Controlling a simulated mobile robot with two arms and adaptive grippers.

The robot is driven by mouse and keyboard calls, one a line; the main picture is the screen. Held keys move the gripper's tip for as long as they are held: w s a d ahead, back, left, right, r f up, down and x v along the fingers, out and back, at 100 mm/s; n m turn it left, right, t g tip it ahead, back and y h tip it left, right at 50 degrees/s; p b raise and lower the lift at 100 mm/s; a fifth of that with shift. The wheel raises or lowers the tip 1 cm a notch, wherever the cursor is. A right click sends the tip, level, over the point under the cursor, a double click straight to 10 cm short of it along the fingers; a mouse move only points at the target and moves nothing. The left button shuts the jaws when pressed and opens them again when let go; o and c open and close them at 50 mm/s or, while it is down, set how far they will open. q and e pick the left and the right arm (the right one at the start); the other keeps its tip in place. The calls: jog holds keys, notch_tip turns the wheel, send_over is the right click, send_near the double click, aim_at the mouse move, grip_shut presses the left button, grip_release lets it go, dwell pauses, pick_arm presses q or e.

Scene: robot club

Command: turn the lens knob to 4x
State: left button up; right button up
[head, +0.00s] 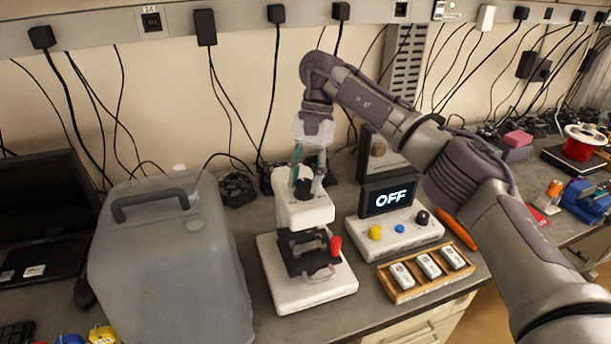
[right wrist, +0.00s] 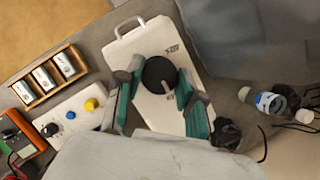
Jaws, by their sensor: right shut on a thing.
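The white microscope (head: 305,209) stands upright on the bench in the head view. Its round black lens knob (head: 303,187) is on top. In the right wrist view the knob (right wrist: 160,73) sits between the two teal fingers, with small dark markings on the white housing (right wrist: 152,108) around it. The markings are too small to read surely. My right gripper (head: 308,180) points down from above and is shut on the lens knob. It also shows in the right wrist view (right wrist: 157,88). My left gripper is in neither view.
A large translucent jug (head: 165,260) stands left of the microscope. Right of it are a control box (head: 395,235) with coloured knobs, a screen reading OFF (head: 390,198) and a wooden tray (head: 425,284) of small white blocks. Cables hang behind.

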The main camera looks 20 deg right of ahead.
dwell(0.3)
jog(key=o, duration=1.1)
jog(key=shift+w+r, duration=0.1)
jog(key=shift+r, duration=0.15)
jog(key=shift+v, duration=3.45)
